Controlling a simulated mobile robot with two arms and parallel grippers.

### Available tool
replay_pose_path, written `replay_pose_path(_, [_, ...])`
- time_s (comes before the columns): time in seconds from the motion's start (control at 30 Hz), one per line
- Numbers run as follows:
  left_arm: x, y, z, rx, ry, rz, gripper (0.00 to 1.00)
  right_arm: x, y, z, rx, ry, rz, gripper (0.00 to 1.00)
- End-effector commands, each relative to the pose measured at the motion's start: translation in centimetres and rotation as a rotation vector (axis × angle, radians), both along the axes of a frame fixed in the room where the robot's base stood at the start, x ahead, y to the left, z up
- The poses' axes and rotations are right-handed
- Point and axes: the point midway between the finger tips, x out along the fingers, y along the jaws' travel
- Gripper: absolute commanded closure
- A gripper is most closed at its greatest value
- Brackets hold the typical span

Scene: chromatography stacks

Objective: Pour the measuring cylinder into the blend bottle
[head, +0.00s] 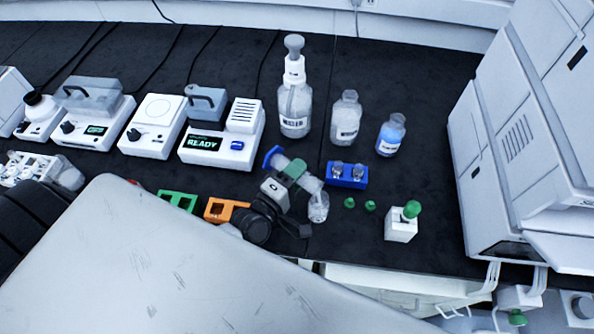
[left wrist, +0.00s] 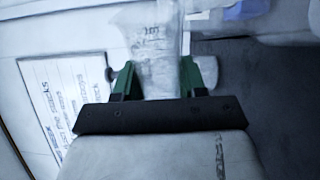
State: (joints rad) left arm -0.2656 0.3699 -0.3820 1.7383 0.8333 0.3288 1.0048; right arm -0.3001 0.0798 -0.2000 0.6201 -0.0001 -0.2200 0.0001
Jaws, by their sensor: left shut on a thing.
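The clear measuring cylinder (head: 309,183) with a blue base is tilted far over in the head view, base up at the left and mouth down at the right. My left gripper (head: 293,171) is shut on its middle. In the left wrist view the gripper (left wrist: 158,82) has its green fingers on both sides of the clear cylinder (left wrist: 150,45). A small clear bottle (head: 318,209), which I take for the blend bottle, stands upright right under the cylinder's mouth. I cannot tell whether they touch or whether liquid flows. My right gripper is out of view.
Behind stand a pump bottle (head: 295,108), a clear bottle (head: 345,120) and a bottle of blue liquid (head: 391,136). A blue rack (head: 346,176) with two vials is close by. Green caps (head: 370,205) and a white block (head: 400,228) lie to the right. An orange rack (head: 222,209) is left.

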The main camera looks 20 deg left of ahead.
Motion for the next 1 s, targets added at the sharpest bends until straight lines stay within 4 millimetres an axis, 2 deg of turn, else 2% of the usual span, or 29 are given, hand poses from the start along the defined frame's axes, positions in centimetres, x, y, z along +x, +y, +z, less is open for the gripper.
replay_pose_path(0.37, [0.0,-0.1,0.2,0.025,-0.007,-0.001,0.86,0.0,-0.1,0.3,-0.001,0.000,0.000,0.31])
replay_pose_path(0.7, [0.0,-0.3,0.9,0.114,-0.030,-0.001,0.86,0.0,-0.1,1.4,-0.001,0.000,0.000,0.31])
replay_pose_path(1.0, [0.0,-0.2,0.5,0.090,-0.024,-0.001,0.86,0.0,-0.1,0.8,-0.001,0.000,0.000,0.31])
